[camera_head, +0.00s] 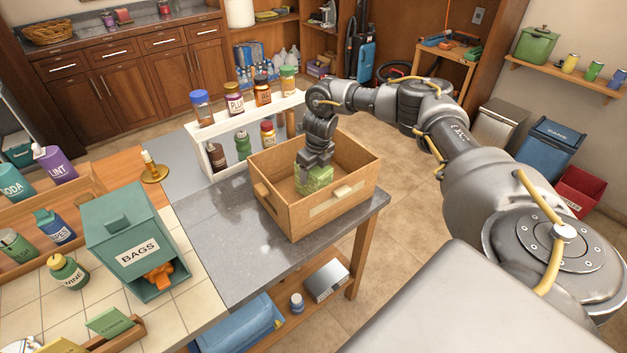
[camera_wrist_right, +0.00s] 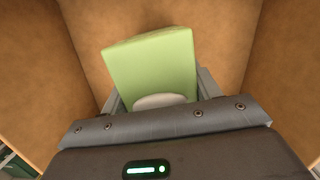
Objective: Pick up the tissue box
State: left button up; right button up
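The tissue box is a green box (camera_head: 314,180) inside an open wooden crate (camera_head: 327,209) on the grey counter. My right gripper (camera_head: 315,165) reaches down into the crate from above, at the top of the box. In the right wrist view the green box (camera_wrist_right: 152,70) lies between the two fingers (camera_wrist_right: 158,95), which sit close against both its sides; a pale oval patch shows on its near face. The gripper looks shut on it. The crate's front wall may hide the box's lower part, so I cannot tell whether it touches the crate floor. My left gripper is out of view.
The crate walls stand around the box and gripper. A white rack (camera_head: 220,129) with several jars stands behind the crate. A teal BAGS box (camera_head: 126,236) and a candle holder (camera_head: 153,171) are to the left. The grey counter (camera_head: 235,265) is bare in front of the crate.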

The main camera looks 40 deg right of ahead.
jog(key=c, duration=0.5)
jog(key=shift+r, duration=0.1)
notch_tip(320, 180, up, 10)
jog(key=shift+f+b, duration=0.15)
jog(key=shift+b, duration=0.6)
jog(key=shift+r, duration=0.45)
